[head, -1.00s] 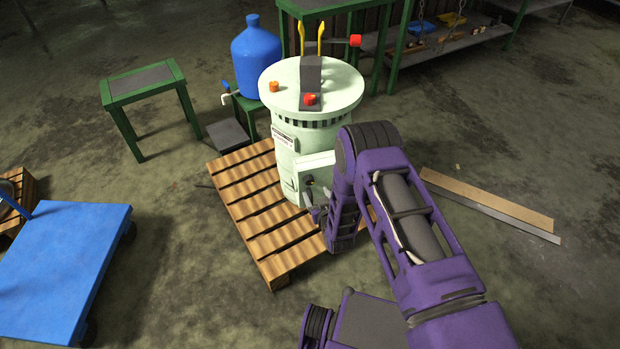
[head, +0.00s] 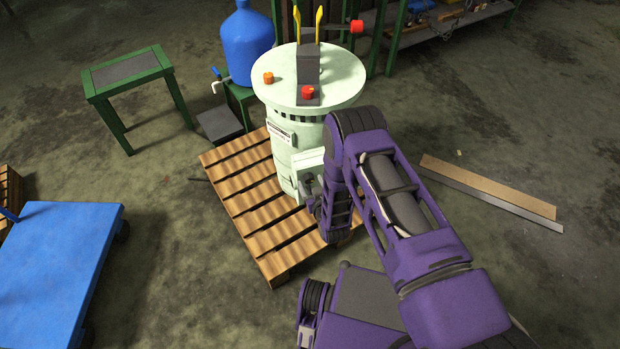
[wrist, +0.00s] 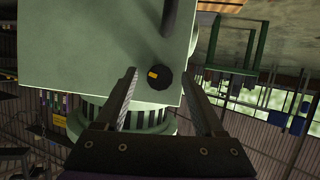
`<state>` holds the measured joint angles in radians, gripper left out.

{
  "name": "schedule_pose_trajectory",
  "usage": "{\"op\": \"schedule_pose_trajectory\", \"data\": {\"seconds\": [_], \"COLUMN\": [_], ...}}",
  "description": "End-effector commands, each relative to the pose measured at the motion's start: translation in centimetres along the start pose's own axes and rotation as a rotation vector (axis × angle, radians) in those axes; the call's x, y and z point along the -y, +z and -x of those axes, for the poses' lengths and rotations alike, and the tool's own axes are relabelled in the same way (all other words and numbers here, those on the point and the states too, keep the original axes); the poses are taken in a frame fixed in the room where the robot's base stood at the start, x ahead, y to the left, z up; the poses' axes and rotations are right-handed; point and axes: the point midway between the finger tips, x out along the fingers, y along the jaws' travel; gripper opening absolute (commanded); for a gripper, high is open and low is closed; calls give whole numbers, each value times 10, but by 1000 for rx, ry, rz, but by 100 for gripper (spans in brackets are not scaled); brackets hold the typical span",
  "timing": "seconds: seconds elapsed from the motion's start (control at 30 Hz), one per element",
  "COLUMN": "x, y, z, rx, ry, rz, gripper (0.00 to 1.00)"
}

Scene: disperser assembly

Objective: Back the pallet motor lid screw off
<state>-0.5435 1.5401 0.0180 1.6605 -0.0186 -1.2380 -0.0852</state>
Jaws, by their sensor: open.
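A pale green motor (head: 298,150) stands upright on a wooden pallet (head: 240,207). A boxy pale green housing (head: 308,164) juts from its near side. In the wrist view a round black screw head (wrist: 158,77) with a yellow mark sits on the flat face of this housing (wrist: 85,55). My gripper (wrist: 159,71) is open, with one finger to each side of the screw head in the picture. I see no finger touching it, and cannot tell the gap in depth. In the head view my gripper (head: 308,188) is small and dark against the housing; the screw is not clear there.
A blue jug (head: 247,45) and a green-framed stool (head: 128,75) stand behind and left. A blue cart (head: 55,265) is at the left. Boards (head: 490,188) lie on the floor at the right. Yellow levers (head: 318,22) and red knobs (head: 308,92) top the motor.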

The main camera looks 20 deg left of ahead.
Motion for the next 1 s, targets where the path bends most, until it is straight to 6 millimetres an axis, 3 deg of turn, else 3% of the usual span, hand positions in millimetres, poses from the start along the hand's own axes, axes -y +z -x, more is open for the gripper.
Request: {"op": "schedule_pose_trajectory", "data": {"seconds": [0.37,0.77,1.0], "x": [0,0,1], "y": [1,1,1], "z": [1,0,0], "rx": [0,0,-1], "ry": [0,0,2], "rz": [0,0,7], "gripper": [70,0,0]}}
